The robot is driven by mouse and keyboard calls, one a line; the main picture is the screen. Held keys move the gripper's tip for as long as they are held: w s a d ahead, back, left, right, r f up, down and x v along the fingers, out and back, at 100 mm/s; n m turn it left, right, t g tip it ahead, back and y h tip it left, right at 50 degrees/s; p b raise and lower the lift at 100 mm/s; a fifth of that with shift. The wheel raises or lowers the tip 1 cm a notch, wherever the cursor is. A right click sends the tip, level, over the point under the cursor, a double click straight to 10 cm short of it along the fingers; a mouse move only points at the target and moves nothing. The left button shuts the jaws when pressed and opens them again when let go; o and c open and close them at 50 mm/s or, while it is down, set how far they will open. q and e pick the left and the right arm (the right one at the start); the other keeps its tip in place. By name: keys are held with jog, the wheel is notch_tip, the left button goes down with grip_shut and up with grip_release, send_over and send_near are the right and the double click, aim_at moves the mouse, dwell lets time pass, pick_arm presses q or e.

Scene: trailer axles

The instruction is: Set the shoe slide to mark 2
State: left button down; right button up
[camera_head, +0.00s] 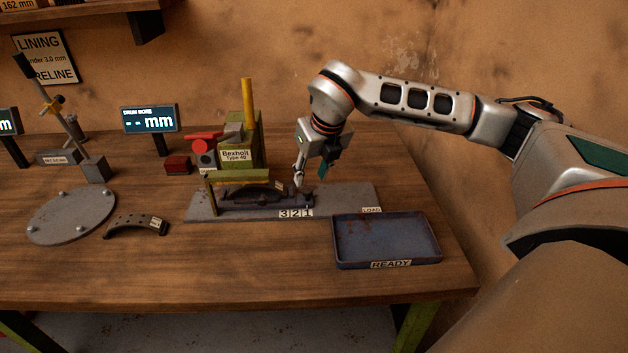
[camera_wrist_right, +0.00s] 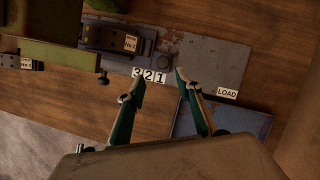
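The shoe slide (camera_head: 265,202) is a dark carriage on the grey base plate of the green Bexholt machine (camera_head: 235,150). A dark curved brake shoe (camera_head: 256,193) sits on it; its No 2 tag (camera_wrist_right: 130,43) shows in the right wrist view. The number plates 3, 2, 1 (camera_head: 296,213) lie along the slide's front edge; the slide's right end is near the 1, but its exact pointer is too small to read. My right gripper (camera_head: 311,172) is above the slide's right end. In the right wrist view its fingers (camera_wrist_right: 160,77) are apart with nothing between them.
A blue tray labelled READY (camera_head: 388,241) stands right of the machine, beside the LOAD label (camera_head: 371,210). A loose brake shoe (camera_head: 137,225) and a round grey plate (camera_head: 72,217) lie to the left. The drum bore display (camera_head: 150,119) stands behind, showing dashes. Front bench space is clear.

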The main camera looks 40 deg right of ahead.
aim_at(307, 190)
jog(key=shift+d+x, duration=0.2)
jog(key=shift+x, duration=1.65)
jog(key=shift+d+x, duration=0.2)
jog(key=shift+x, duration=1.7)
jog(key=shift+w, duration=0.15)
grip_shut()
